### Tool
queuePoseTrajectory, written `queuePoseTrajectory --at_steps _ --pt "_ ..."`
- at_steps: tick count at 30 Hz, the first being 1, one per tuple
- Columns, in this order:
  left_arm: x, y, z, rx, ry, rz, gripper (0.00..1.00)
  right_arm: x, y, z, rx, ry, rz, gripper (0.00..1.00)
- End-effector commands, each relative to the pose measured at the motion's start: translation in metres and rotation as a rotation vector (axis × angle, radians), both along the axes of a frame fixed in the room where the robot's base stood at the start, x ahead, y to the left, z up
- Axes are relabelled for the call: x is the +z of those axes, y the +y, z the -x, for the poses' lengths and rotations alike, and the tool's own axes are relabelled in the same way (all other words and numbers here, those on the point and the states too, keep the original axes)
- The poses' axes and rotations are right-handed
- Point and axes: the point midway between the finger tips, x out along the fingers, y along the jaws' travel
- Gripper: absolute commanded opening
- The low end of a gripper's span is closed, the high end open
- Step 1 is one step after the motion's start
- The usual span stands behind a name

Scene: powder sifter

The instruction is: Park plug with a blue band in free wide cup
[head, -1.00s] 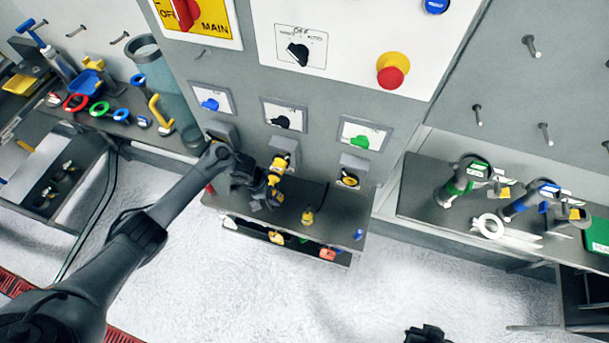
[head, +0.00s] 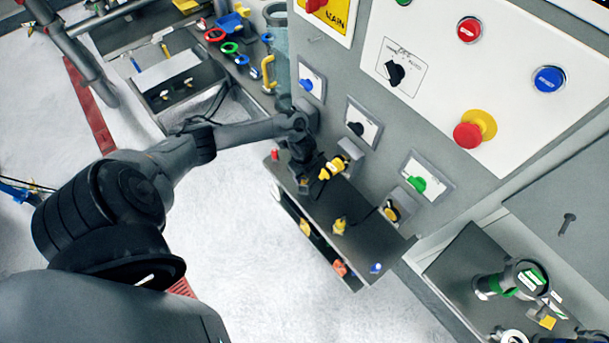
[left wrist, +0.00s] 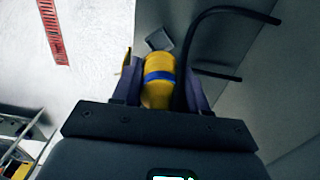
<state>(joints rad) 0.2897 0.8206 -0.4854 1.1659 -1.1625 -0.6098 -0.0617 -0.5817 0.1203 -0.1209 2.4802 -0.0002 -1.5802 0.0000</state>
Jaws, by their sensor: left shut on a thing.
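A yellow plug with a blue band (left wrist: 158,78) sits between the fingers of my left gripper (left wrist: 160,92) in the left wrist view, with a black cable curving off to the right. In the head view my left gripper (head: 308,172) is low in front of the grey panel, over the left part of the dark shelf (head: 365,245). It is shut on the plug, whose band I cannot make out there. Yellow parts (head: 333,167) show beside it, near the middle housing. I cannot pick out a free wide cup for certain. My right gripper is out of view.
A yellow plug (head: 339,227) stands on the shelf. A right housing (head: 393,208) with a yellow and black fitting is on the panel below the green knob (head: 417,184). Orange and yellow items lie beneath the shelf. A side bench (head: 455,265) stands at right.

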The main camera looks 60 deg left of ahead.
Motion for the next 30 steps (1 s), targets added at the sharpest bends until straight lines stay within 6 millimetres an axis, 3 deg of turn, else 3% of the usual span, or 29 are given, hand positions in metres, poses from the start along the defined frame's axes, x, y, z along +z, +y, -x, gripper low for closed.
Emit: queuePoseTrajectory --at_steps 18,30 --pt "-0.049 0.000 0.000 0.000 -0.001 0.000 0.00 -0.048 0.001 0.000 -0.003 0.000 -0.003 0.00" --pt "-0.058 -0.001 -0.001 0.001 -0.001 0.001 0.00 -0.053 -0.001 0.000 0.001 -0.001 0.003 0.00"
